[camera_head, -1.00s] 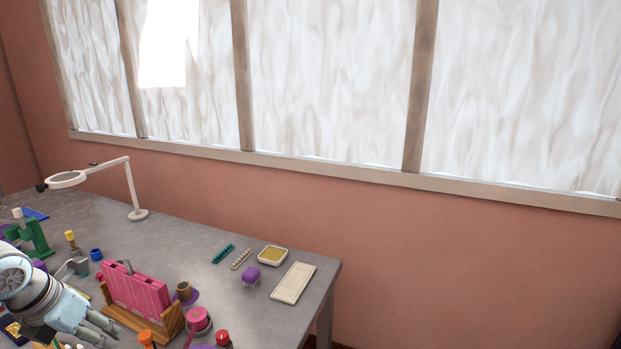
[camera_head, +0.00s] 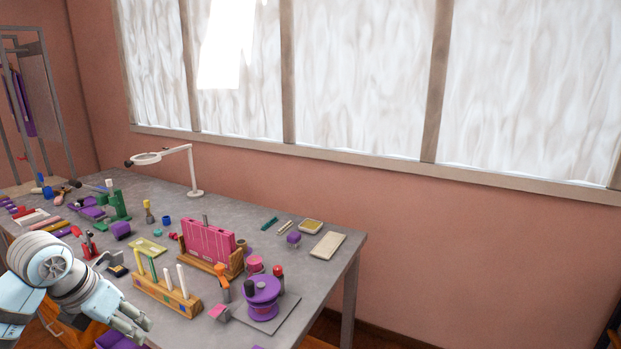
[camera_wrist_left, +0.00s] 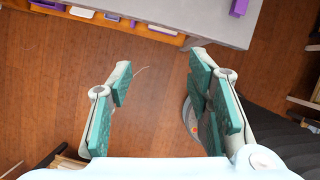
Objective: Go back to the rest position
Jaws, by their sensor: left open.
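My left gripper (camera_head: 132,322) is in front of the near edge of the worktable (camera_head: 326,270) in the head view. In the left wrist view my left gripper (camera_wrist_left: 158,95) has its two teal-padded fingers spread apart, with nothing between them but the brown wooden floor (camera_wrist_left: 150,65) below. The table's grey top and edge also show at the top of the left wrist view (camera_wrist_left: 205,28). My right gripper is in neither view.
On the table stand a pink box (camera_head: 207,243) in a wooden holder, a wooden rack (camera_head: 160,289) with upright rods, a purple spool (camera_head: 262,290) and a white magnifier lamp (camera_head: 192,165). A metal rack (camera_head: 38,100) stands at the far left. Floor right of the table looks clear.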

